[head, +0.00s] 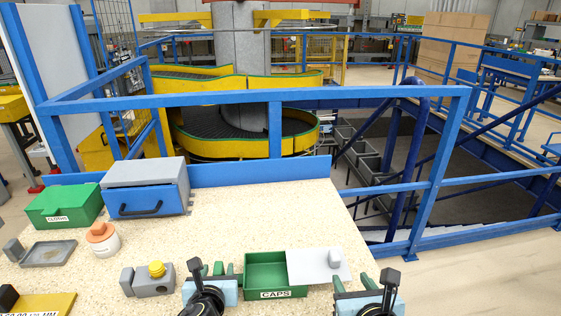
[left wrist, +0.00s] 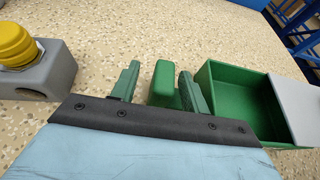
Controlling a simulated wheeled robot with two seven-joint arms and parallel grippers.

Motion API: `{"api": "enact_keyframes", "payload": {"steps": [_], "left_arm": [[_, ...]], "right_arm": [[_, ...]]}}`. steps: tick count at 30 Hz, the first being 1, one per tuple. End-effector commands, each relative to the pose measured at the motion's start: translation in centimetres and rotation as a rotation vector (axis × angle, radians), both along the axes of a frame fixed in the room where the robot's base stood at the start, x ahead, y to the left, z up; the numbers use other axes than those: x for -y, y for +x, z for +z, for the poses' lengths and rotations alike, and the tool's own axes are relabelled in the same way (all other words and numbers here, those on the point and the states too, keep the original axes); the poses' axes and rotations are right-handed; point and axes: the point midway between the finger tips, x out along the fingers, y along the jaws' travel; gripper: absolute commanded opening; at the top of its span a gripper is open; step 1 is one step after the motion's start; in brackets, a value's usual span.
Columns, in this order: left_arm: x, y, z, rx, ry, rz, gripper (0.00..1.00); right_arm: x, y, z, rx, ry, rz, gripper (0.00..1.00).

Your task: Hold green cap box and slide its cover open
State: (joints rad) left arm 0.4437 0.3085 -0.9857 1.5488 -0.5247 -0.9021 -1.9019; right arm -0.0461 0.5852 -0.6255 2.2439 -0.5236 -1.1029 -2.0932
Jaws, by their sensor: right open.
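The green box (head: 276,292) labelled CAPS stands at the table's front edge, and it also shows in the left wrist view (left wrist: 237,98). Its grey cover (head: 305,268) is slid to the right, so the left part of the box is open and looks empty. My left gripper (head: 217,271) is left of the box. Its fingers stand either side of the green handle block (left wrist: 163,86), with a gap visible on the left. My right gripper (head: 354,282) is open and empty, just in front of the knob.
A grey block with a yellow cap (head: 157,269) stands left of my left gripper. A white jar with an orange lid (head: 102,239), a grey tray (head: 48,253), a green box (head: 65,206) and a blue-fronted grey box (head: 147,187) stand further left. The table's back middle is clear.

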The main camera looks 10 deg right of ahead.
Motion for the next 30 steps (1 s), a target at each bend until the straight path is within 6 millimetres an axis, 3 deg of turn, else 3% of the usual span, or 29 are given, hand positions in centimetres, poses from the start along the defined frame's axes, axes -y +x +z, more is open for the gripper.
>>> {"api": "enact_keyframes", "payload": {"steps": [11, 30], "left_arm": [[0.1, -0.5, 0.5, 0.006, -0.004, -0.003, 0.45], [-0.6, -9.9, 4.4, 0.004, -0.002, -0.004, 0.45]], "right_arm": [[0.0, 0.0, 0.0, 0.000, 0.000, 0.000, 0.44], [0.0, 0.0, 0.0, 0.000, 0.000, 0.000, 0.44]]}}
